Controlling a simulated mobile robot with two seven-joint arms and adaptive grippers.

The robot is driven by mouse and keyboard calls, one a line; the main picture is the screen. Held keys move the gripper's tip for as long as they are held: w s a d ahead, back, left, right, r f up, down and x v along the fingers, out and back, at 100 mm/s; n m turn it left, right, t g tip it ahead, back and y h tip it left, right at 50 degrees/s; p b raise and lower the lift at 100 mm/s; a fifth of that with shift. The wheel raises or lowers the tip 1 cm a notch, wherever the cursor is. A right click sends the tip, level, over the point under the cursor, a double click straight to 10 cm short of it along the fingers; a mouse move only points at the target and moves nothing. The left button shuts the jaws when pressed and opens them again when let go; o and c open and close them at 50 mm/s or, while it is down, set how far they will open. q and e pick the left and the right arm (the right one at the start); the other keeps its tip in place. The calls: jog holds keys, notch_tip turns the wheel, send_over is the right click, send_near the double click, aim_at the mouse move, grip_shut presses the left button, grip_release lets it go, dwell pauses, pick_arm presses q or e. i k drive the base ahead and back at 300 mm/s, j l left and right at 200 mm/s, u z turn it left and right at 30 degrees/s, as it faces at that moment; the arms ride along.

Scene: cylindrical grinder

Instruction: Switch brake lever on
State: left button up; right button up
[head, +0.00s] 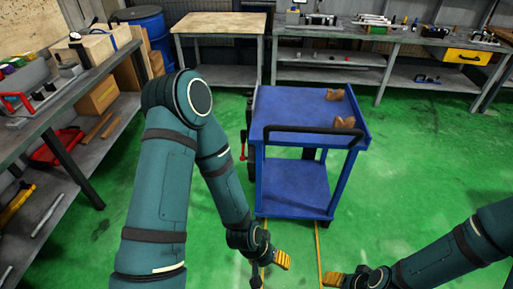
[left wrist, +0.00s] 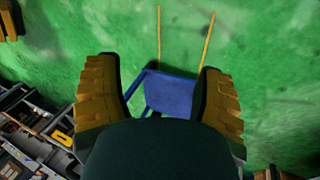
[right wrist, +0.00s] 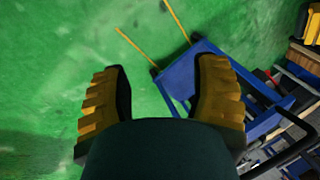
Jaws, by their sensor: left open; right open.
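A blue cart (head: 297,130) stands on the green floor in the middle of the head view. A small red lever (head: 243,151) shows at the cart's left side, beside a dark part; I cannot tell which position it is in. My left gripper (head: 271,269) is open and empty, in front of the cart and well below its top. It also shows open in the left wrist view (left wrist: 160,90), with the cart beyond it. My right gripper (head: 335,280) is low at the bottom edge. The right wrist view (right wrist: 160,90) shows it open and empty, with the cart beyond.
Two brown blocks (head: 345,121) lie on the cart's top, behind a black push handle (head: 310,130). A cluttered workbench (head: 50,110) stands at the left. A wooden-topped table (head: 220,24) and a long bench stand at the back. Green floor is free right of the cart.

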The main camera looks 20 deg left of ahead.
aim_at(243, 133)
jog(key=i+j+z, duration=0.35)
jog(key=j, duration=0.75)
jog(key=i+j+z, duration=0.15)
jog(key=j+z, duration=0.2)
jog(key=j, duration=0.8)
jog(key=j+z, duration=0.35)
jog(key=j, duration=0.8)
jog(key=i+l, duration=0.45)
